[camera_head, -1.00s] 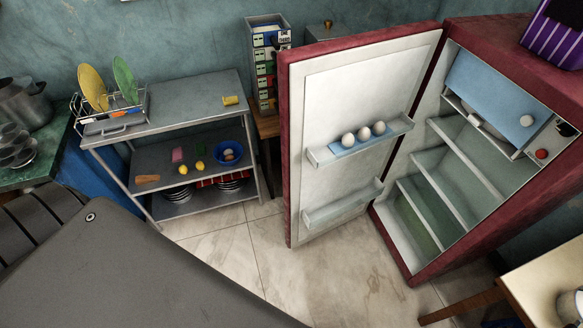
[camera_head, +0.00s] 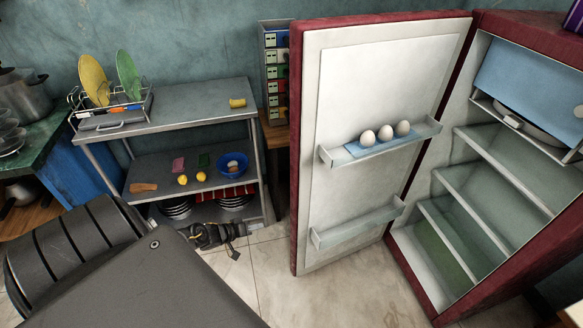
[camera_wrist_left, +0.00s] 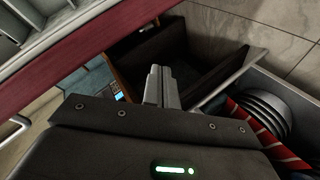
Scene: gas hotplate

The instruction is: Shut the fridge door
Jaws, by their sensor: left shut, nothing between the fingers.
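The fridge door (camera_head: 375,90) stands wide open, with its white inner side facing my head camera and its dark red edge on the left. Three eggs (camera_head: 385,133) sit on its upper shelf. The fridge (camera_head: 560,245) is dark red, with empty pale shelves showing inside. My left gripper (camera_head: 241,231) is low in front of the metal rack, left of the door's free edge and apart from it. In the left wrist view its fingers (camera_wrist_left: 162,75) are together and empty, and a dark red strip (camera_wrist_left: 70,60), apparently the door's edge, crosses the upper left. My right gripper is not in view.
A metal rack (camera_head: 195,106) with plates, a blue bowl (camera_head: 232,164) and small items stands behind my left gripper. A drawer tower (camera_head: 275,75) stands between rack and door. Tiled floor (camera_head: 345,290) is clear below the door.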

